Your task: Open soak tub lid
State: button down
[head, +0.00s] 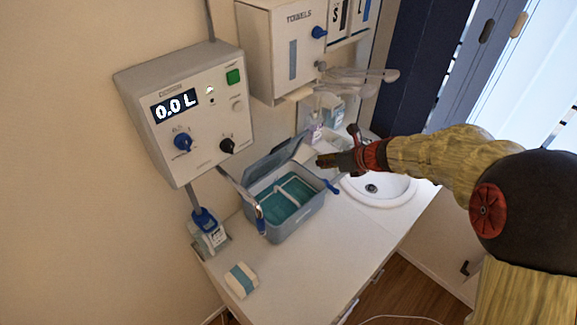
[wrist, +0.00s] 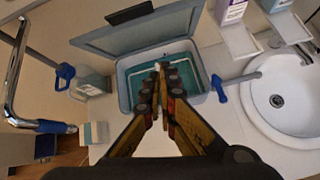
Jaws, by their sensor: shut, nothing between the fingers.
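The soak tub (head: 291,212) stands on the counter left of the sink, a grey-blue box with teal liquid and a pale inner divider showing. Its lid (head: 272,158) is raised and tilted back toward the wall; in the wrist view the lid (wrist: 137,33) stands open behind the tub (wrist: 122,88) and has a dark strip on it. My gripper (head: 322,161) is shut and empty, above the right side of the tub opening. In the wrist view my gripper (wrist: 160,70) covers part of the liquid. I cannot tell its exact height above the tub.
A white sink (head: 402,187) lies right of the tub. A control box (head: 187,112) reading 0.0 L and a towel dispenser (head: 283,45) hang on the wall. A blue-capped bottle (head: 208,231) and a small white-and-teal pack (head: 241,280) stand at left.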

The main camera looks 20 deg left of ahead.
jog(key=shift+w+a+f+n+t+y, duration=0.3)
jog(key=shift+w+a+f+n+y, duration=0.2)
jog(key=shift+a, duration=1.55)
jog(key=shift+w+a+f+n+t+y, duration=0.35)
jog(key=shift+w+a+n+y, duration=0.25)
jog(key=shift+a, duration=1.4)
jog(key=shift+w+a+f+n+t+y, duration=0.25)
jog(key=shift+w+a+f+n+y, duration=0.3)
jog(key=shift+a, duration=1.5)
jog(key=shift+r, duration=0.15)
